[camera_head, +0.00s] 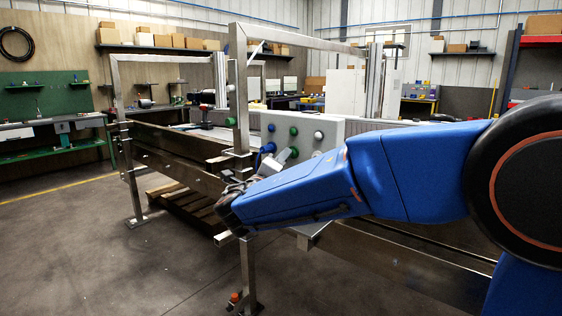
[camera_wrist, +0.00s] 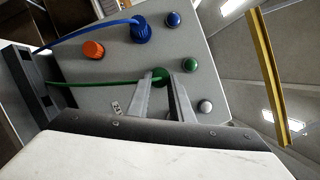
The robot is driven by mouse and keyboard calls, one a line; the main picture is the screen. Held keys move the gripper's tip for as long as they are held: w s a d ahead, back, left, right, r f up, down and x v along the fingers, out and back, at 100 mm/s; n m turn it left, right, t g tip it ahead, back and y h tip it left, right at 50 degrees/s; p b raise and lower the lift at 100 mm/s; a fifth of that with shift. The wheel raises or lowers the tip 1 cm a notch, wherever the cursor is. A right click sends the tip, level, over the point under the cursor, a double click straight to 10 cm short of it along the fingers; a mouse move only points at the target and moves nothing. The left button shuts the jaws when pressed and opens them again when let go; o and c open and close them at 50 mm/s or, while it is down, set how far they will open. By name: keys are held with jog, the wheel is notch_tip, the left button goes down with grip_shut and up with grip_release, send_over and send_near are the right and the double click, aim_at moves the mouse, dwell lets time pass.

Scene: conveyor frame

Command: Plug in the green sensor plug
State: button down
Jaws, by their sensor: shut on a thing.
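The green sensor plug (camera_wrist: 159,77) is between the two fingertips of my gripper (camera_wrist: 163,82) in the wrist view, with a green cable (camera_wrist: 95,84) running left from it. My gripper is shut on it, right in front of the grey panel (camera_wrist: 118,68). The fingers hide part of the plug and the panel behind it, so I cannot tell whether it is seated in a socket.
A blue plug (camera_wrist: 143,31) with a blue cable sits on the panel, near an orange knob (camera_wrist: 93,49). Blue (camera_wrist: 173,19), green (camera_wrist: 190,65) and white (camera_wrist: 204,107) lamps line one edge. Metal conveyor frame posts (camera_head: 238,90) stand left of my arm. The floor at front left is clear.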

jog(key=shift+w+d, duration=0.35)
jog(key=shift+w, duration=0.05)
jog(key=c, duration=1.5)
grip_release()
jog(key=shift+s, duration=0.1)
jog(key=v, duration=1.7)
jog(key=shift+s+a, duration=0.1)
jog(key=shift+a, duration=0.05)
